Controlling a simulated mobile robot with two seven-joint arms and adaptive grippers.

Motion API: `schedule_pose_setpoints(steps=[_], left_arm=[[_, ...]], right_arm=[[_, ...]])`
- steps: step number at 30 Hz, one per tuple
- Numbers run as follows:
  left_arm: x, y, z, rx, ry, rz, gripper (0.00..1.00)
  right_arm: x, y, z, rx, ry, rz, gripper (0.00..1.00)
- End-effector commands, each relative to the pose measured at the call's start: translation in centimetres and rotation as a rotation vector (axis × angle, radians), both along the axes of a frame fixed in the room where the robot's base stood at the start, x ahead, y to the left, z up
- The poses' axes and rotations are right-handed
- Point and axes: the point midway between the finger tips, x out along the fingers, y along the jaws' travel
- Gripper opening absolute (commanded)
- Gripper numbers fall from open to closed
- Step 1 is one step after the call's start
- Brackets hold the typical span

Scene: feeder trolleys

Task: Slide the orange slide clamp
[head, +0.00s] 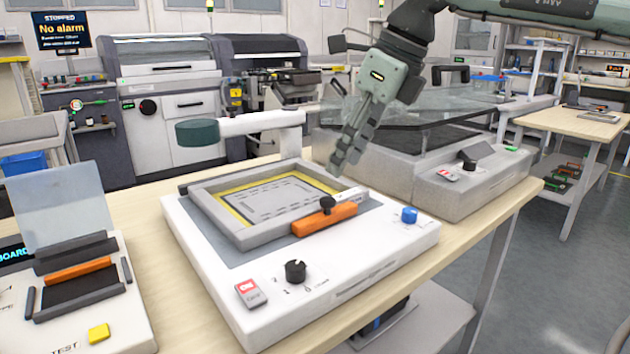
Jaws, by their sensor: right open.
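The orange slide clamp (325,219) is a bar with a black knob (327,204) on top. It lies along the front right side of the grey frame (222,228) on the white fixture (395,240). My right gripper (343,158) reaches down from the upper right, open and empty. Its fingertips appear above and behind the clamp, apart from it. I cannot tell the exact gap in depth. My left gripper is not in view.
A white lever with a green knob (198,132) stands behind the frame. A glass-lidded unit (480,190) is at right, another device (110,310) at left.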

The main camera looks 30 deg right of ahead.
Motion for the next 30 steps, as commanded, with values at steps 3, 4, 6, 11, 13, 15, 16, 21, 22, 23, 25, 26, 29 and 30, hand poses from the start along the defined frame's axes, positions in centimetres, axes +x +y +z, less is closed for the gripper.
schedule_pose_setpoints(steps=[3, 4, 6, 11, 13, 15, 16, 21, 22, 23, 25, 26, 29, 30], left_arm=[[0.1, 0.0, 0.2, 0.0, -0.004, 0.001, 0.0], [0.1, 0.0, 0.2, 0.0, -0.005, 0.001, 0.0], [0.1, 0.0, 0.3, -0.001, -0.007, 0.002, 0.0], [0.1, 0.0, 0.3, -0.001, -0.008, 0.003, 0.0], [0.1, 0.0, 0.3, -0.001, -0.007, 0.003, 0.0], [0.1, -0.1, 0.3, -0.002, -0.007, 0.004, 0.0], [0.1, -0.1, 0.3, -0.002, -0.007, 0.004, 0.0], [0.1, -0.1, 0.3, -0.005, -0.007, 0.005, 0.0], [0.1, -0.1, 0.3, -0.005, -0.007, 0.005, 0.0], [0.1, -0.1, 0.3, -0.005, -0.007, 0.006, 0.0], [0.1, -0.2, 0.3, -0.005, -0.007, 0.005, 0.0], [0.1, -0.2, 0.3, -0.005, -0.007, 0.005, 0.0], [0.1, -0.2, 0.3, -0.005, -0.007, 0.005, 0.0], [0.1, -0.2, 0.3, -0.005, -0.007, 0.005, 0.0]], right_arm=[[-0.1, -0.2, -0.3, -0.03, 0.011, 0.001, 0.44], [0.0, -0.2, -0.5, -0.03, 0.011, 0.001, 0.44], [0.3, 0.0, -1.4, -0.029, 0.011, 0.0, 0.44], [1.2, 0.5, -3.9, -0.027, 0.012, 0.0, 0.44], [1.5, 0.7, -4.9, -0.026, 0.011, 0.0, 0.44], [1.9, 0.8, -5.7, -0.027, 0.01, 0.0, 0.44], [2.0, 0.9, -6.0, -0.025, 0.01, -0.001, 0.44], [2.4, 1.1, -6.9, -0.025, 0.007, -0.001, 0.44], [2.4, 1.1, -7.0, -0.025, 0.007, -0.001, 0.44], [2.4, 1.1, -7.0, -0.025, 0.006, -0.002, 0.44], [2.4, 1.1, -7.0, -0.025, 0.007, -0.001, 0.44], [2.4, 1.1, -7.0, -0.025, 0.007, -0.001, 0.44], [2.4, 1.1, -7.0, -0.025, 0.007, -0.001, 0.43], [2.4, 1.1, -7.0, -0.025, 0.007, -0.001, 0.38]])
